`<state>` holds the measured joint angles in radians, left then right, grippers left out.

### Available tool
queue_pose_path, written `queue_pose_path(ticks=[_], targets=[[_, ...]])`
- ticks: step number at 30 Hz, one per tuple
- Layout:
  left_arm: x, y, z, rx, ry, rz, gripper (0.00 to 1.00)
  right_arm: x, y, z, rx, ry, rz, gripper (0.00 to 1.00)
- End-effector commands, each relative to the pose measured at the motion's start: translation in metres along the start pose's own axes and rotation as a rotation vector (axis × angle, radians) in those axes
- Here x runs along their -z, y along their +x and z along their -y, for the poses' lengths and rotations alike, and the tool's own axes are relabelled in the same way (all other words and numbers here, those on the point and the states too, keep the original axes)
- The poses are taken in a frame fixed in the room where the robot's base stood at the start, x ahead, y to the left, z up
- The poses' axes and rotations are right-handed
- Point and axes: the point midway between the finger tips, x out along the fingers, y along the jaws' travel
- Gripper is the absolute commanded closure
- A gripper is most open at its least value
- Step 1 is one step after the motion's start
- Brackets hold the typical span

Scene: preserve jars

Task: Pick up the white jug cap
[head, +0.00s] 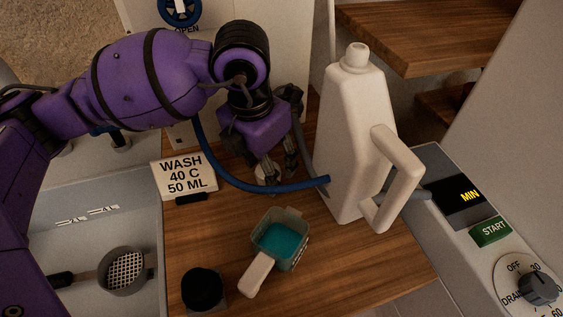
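The white jug (350,130) stands upright on the wooden counter, its handle to the right and its short round neck (355,56) at the top. A small whitish round piece, which looks like the cap (267,182), is on the counter left of the jug, partly hidden by my fingers. My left gripper (277,172) points down right at this piece. Its fingers overlap the piece in the view, and I cannot tell whether they grip it. My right gripper is not in view.
A measuring cup (279,241) with teal liquid and a black knob-like object (203,288) stand in front. A sign (184,175) reads "WASH 40 C 50 ML". A blue hose (265,187) crosses near the gripper. A sink (90,240) is left, a control panel (490,235) right.

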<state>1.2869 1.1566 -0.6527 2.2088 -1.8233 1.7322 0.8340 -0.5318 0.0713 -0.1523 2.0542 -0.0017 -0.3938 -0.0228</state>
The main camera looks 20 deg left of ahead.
Motion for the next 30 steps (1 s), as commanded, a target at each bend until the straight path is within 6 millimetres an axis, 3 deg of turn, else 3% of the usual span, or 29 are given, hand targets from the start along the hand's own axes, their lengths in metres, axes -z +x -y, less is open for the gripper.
queue_pose_path(ticks=[9,19,30], targets=[[0.0006,0.0075,0.0003,0.001,0.000,-0.001,0.47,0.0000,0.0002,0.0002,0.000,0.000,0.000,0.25],[0.0006,0.0072,0.0002,0.001,0.001,-0.001,0.88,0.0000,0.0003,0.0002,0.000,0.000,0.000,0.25],[-0.0008,0.0004,0.0000,0.000,0.001,0.001,0.89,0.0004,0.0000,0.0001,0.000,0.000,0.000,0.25]])
